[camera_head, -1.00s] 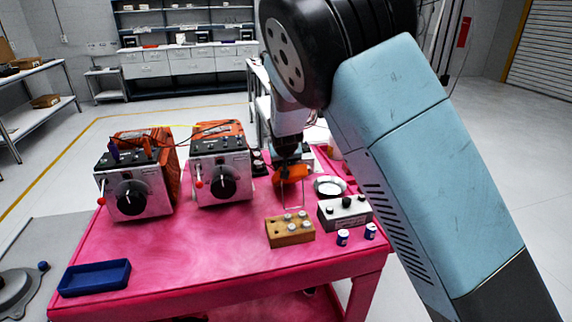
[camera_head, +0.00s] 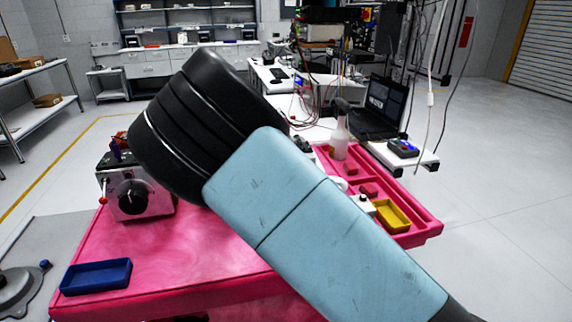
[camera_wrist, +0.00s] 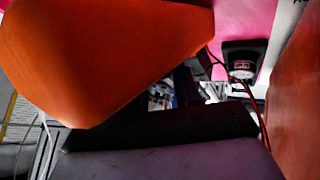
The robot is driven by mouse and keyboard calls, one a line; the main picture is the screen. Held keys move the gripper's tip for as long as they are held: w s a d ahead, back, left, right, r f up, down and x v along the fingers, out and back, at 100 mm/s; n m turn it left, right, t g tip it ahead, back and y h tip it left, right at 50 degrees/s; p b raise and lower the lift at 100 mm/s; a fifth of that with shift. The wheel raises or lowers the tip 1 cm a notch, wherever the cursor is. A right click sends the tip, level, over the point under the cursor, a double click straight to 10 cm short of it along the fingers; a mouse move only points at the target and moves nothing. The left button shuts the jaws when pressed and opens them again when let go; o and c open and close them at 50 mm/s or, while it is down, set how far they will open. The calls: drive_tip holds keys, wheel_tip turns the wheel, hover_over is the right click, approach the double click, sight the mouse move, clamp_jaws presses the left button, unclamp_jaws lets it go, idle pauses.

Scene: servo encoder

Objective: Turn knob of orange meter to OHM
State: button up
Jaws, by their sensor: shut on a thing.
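In the wrist view a large smooth orange object (camera_wrist: 110,55) fills the upper left, very close to the camera. It seems to be what my gripper (camera_wrist: 165,120) is shut on, but the contact is not clear. The dark gripper body crosses the lower middle. I see no knob or OHM mark on the orange object. In the head view my arm hides the gripper. A silver-fronted instrument (camera_head: 108,184) with a large black knob (camera_head: 132,196) stands at the table's left. A second such instrument is hidden behind my arm.
A blue tray (camera_head: 95,278) lies at the pink table's (camera_head: 190,260) front left. Red and yellow bins (camera_head: 391,216) and a bottle (camera_head: 341,140) are at right. In the wrist view an orange-brown surface (camera_wrist: 295,110) is close at right, near a small black device (camera_wrist: 242,62) and wires.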

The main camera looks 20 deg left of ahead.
drive_tip(key=shift+s+f, duration=0.1)
drive_tip(key=shift+f, duration=0.05)
idle(0.4)
drive_tip(key=o, duration=1)
drive_tip(key=shift+o, duration=0.2)
drive_tip(key=shift+r, duration=0.4)
wheel_tip(320, 180, up, 2)
drive_tip(key=shift+r, duration=0.1)
drive_tip(key=s+d+r, duration=0.1)
drive_tip(key=r, duration=0.1)
drive_tip(key=s+d+r, duration=0.1)
drive_tip(key=s+r, duration=0.2)
drive_tip(key=r, duration=0.1)
drive_tip(key=shift+s+d+r, duration=0.2)
drive_tip(key=shift+d, duration=0.2)
drive_tip(key=s+d+r, duration=0.3)
drive_tip(key=s+d, duration=0.2)
drive_tip(key=s, duration=0.2)
drive_tip(key=shift+r, duration=0.3)
